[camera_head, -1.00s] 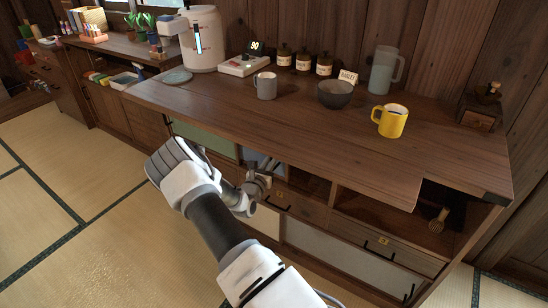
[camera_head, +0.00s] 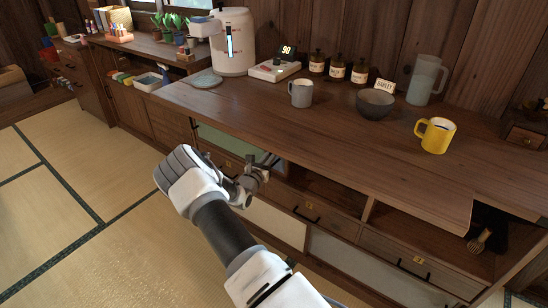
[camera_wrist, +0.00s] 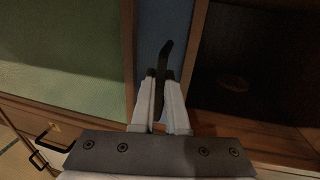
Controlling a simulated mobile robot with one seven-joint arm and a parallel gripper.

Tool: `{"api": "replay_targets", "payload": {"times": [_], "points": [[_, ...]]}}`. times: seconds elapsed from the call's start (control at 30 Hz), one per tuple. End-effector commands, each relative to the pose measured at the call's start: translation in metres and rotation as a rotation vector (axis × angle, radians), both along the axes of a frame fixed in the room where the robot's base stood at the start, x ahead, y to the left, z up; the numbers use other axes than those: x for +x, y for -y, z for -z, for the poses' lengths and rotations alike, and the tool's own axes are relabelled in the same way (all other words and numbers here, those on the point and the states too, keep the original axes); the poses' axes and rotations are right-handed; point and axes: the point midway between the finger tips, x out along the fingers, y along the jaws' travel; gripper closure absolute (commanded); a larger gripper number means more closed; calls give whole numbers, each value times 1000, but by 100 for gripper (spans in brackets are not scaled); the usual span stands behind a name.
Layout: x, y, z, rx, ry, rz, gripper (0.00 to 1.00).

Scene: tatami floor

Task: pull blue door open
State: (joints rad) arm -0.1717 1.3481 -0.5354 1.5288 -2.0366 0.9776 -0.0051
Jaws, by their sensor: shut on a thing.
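The blue door (camera_wrist: 176,20) shows in the wrist view as a narrow blue strip between a green panel (camera_wrist: 65,45) and a dark open compartment (camera_wrist: 245,50). Its black handle (camera_wrist: 165,58) stands upright between my fingers. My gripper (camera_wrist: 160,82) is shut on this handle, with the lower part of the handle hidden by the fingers. In the head view my gripper (camera_head: 258,176) is at the cabinet front, below the counter edge. My arm and hand hide most of the door there. How far the door stands open I cannot tell.
The wooden counter (camera_head: 330,135) overhangs the cabinet front. It bears a grey mug (camera_head: 300,93), a dark bowl (camera_head: 375,104) and a yellow mug (camera_head: 435,135). Drawers with black handles (camera_head: 308,213) lie right of my gripper. The tatami floor (camera_head: 100,230) on the left is clear.

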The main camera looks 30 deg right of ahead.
Motion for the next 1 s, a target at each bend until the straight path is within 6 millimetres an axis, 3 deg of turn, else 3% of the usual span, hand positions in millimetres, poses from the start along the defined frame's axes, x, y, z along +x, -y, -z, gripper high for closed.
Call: {"api": "replay_targets", "payload": {"times": [0.4,0.43,0.6,1.0], "points": [[2,-2,2,3,-3,-2,100],[1,-2,2,3,-3,-2,84],[1,-1,1,2,-1,-1,58],[-4,-9,-1,1,-1,-1,58]]}}
